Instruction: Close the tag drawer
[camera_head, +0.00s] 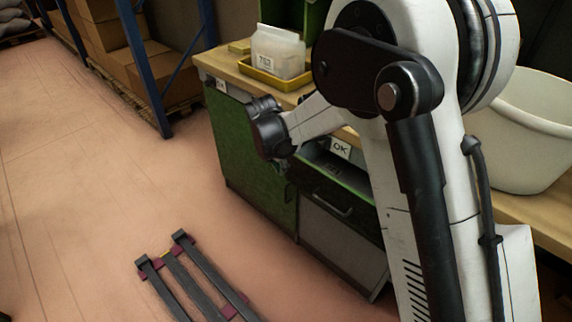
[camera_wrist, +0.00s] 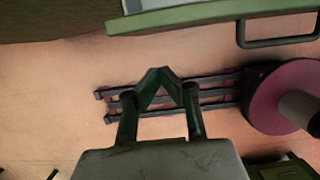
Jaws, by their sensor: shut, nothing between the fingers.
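The green drawer (camera_head: 318,190) in the workbench cabinet appears pulled out, with part of its dark inside showing and a dark bar handle (camera_head: 333,206) on its front. In the wrist view the green edge of the drawer front (camera_wrist: 205,17) runs along the top, with the handle (camera_wrist: 278,42) at the upper right. My gripper (camera_wrist: 160,72) is shut and empty, its fingertips together over open floor, apart from the drawer front in the picture. In the head view its fingers are small and dark beside the cabinet and hard to make out.
A yellow tray (camera_head: 262,78) with a labelled clear bag (camera_head: 278,52) stands on the wooden worktop (camera_head: 222,66). A large white tub (camera_head: 520,125) stands at the right. Blue shelving (camera_head: 150,80) with cardboard boxes is behind.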

